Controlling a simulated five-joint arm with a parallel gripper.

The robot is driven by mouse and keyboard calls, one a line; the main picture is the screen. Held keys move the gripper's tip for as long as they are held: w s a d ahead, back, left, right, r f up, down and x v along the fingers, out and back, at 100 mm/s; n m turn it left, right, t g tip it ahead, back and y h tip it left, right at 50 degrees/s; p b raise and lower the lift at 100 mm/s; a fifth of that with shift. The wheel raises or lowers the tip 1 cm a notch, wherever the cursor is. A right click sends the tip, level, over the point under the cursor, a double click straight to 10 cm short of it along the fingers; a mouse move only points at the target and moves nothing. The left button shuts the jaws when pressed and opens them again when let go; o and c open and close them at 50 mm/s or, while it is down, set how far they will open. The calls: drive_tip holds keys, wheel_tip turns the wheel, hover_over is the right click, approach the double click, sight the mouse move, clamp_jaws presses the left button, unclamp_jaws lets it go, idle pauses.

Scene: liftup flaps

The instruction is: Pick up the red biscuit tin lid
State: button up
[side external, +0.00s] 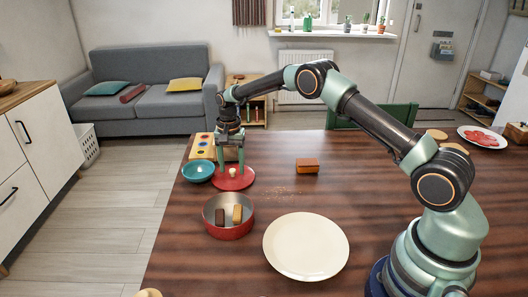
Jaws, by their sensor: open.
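The red biscuit tin lid (236,180) lies flat on the dark wooden table, with a small cream knob (233,173) at its middle. My gripper (231,169) points down over the lid, its green fingers open around or just beside the knob. I cannot tell whether the fingers touch it. The red round tin (230,232) stands open in front of the lid, with a dark brown biscuit (220,217) and a tan biscuit (237,214) inside.
A teal bowl (198,171) stands close left of the lid. A yellow block with coloured spots (202,146) is behind it. An orange-brown block (307,165) lies to the right, and a cream plate (306,247) lies at the front. Bare table (270,190) separates them.

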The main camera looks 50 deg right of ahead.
drive_tip(key=shift+f, duration=0.35)
drive_tip(key=shift+c, duration=0.4)
clamp_jaws()
drive_tip(key=shift+r, duration=0.1)
